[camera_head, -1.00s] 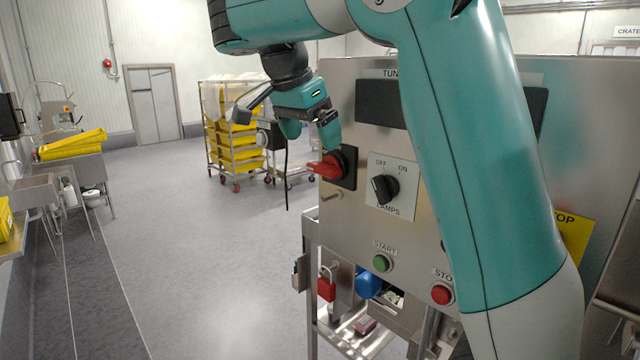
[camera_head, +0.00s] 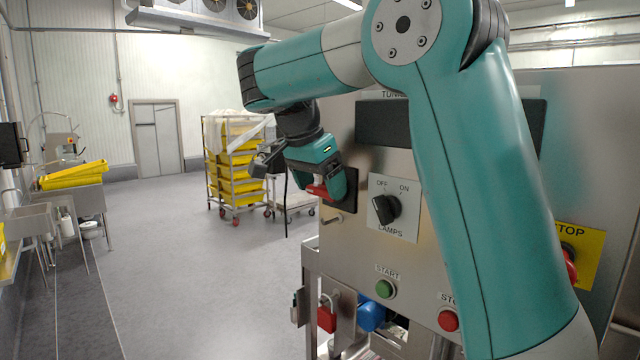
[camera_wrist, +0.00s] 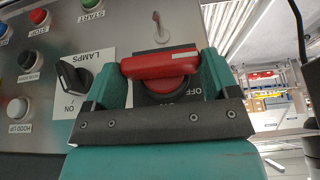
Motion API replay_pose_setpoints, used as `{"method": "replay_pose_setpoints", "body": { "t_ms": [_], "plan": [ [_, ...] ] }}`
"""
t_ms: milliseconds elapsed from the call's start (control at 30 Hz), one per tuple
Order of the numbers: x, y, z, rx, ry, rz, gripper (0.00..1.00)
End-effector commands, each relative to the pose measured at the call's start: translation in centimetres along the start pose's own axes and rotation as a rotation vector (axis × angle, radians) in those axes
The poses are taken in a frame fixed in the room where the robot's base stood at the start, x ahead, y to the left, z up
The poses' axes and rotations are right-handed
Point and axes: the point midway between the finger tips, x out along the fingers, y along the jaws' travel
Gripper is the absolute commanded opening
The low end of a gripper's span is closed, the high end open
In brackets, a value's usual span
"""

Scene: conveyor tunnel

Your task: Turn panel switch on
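The panel switch is a red rotary handle on a dark plate (camera_head: 347,190) at the panel's left edge. In the wrist view the red handle (camera_wrist: 160,64) lies crosswise, with part of an "OFF" label beside it. My gripper (camera_head: 326,186) is at this switch; in the wrist view its fingers (camera_wrist: 165,80) are wide apart, one near each end of the handle. Whether they touch it I cannot tell. The head view partly hides the handle behind my gripper. A black LAMPS knob (camera_head: 386,208) sits to the right, also in the wrist view (camera_wrist: 73,76).
The steel panel (camera_head: 340,250) carries a green START button (camera_head: 384,289), a red stop button (camera_head: 448,320) and a yellow stop plate (camera_head: 590,250). A red padlock (camera_head: 327,318) hangs below. A rack of yellow crates (camera_head: 238,170) stands behind. Floor to the left is clear.

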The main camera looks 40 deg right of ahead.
Motion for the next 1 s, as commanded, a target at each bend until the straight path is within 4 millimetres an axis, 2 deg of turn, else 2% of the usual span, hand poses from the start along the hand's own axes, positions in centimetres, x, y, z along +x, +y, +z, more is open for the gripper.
{"method": "replay_pose_setpoints", "body": {
  "t_ms": [367, 1000],
  "plan": [
    [0.7, 0.2, 0.3, 0.033, -0.001, -0.078, 0.57],
    [1.7, 1.2, 0.7, 0.234, 0.001, -0.565, 0.57]
  ]
}}
